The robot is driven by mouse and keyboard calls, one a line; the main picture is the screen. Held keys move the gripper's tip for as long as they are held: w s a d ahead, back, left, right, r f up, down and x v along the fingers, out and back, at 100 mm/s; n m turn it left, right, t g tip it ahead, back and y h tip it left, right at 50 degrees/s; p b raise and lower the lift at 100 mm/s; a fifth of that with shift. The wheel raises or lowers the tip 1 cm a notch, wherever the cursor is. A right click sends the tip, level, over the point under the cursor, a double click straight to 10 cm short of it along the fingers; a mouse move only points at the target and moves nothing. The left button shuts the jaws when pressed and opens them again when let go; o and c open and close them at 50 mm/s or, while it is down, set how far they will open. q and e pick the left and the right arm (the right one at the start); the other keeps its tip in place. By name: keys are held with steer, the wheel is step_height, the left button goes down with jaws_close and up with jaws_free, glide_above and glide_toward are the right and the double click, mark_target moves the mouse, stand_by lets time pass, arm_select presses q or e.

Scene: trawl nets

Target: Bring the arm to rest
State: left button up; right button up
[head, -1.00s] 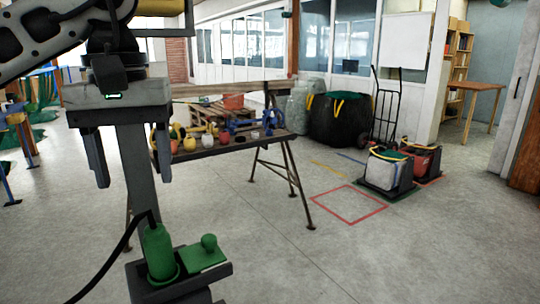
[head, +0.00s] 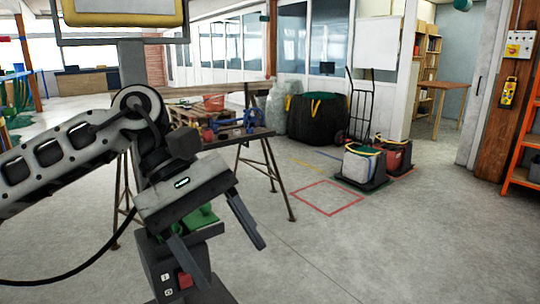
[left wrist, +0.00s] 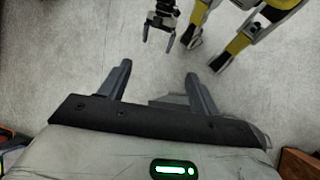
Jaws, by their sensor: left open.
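My left gripper (head: 233,268) is open in the head view, with its two dark fingers apart and pointing down to the right. It also shows in the left wrist view (left wrist: 157,72), with bare floor between and beyond the fingers and nothing held. The arm bends down from the left side of the picture, and the gripper is tilted. Behind it a green item (head: 200,217) is partly hidden. I cannot make out my right gripper for certain. A dark two-pronged part (left wrist: 160,25) shows at the top of the left wrist view, beside yellow and dark parts.
A workbench (head: 265,133) with several small items stands beyond the gripper. Right of it are a black bag (head: 318,120), a hand truck (head: 360,110) and bins (head: 361,165). A red floor square (head: 328,197) is empty. An orange shelf (head: 522,180) stands at far right.

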arm_select(q)
steer(key=s+d+n+g+h, duration=0.3)
steer(key=s+d+n+h, duration=0.1)
steer(key=d+n+h, duration=0.65)
steer(key=w+a+f+n+t+y, duration=0.1)
steer(key=w+a+f+n+t, duration=0.15)
steer(key=n+t, duration=0.75)
steer(key=w+a+f+n+t, duration=0.2)
steer(key=w+f+n+t, duration=0.3)
steer(key=n, duration=0.8)
steer(key=w+a+f+n+t+y, duration=0.1)
steer(key=w+a+f+n+t, duration=0.15)
steer(key=n+t, duration=0.8)
steer(key=s+a+f+n+g+y, duration=0.2)
steer(key=s+a+f+n+y, duration=0.2)
steer(key=f, duration=0.5)
steer(key=s+a+f+n+g+y, duration=0.3)
steer(key=s+f+n, duration=0.3)
steer(key=f+n, duration=0.3)
steer(key=s+a+f+n+g+y, duration=0.3)
steer(key=s+a+f+n+y, duration=0.1)
steer(key=f+n, duration=0.3)
step_height(320, 180, down, 2)
steer(key=shift+s+a+y, duration=0.4)
steer(key=shift+a+y, duration=0.05)
steer(key=shift+a, duration=0.1)
arm_select(e)
steer(key=shift+s+f, duration=0.2)
steer(key=shift+s, duration=0.1)
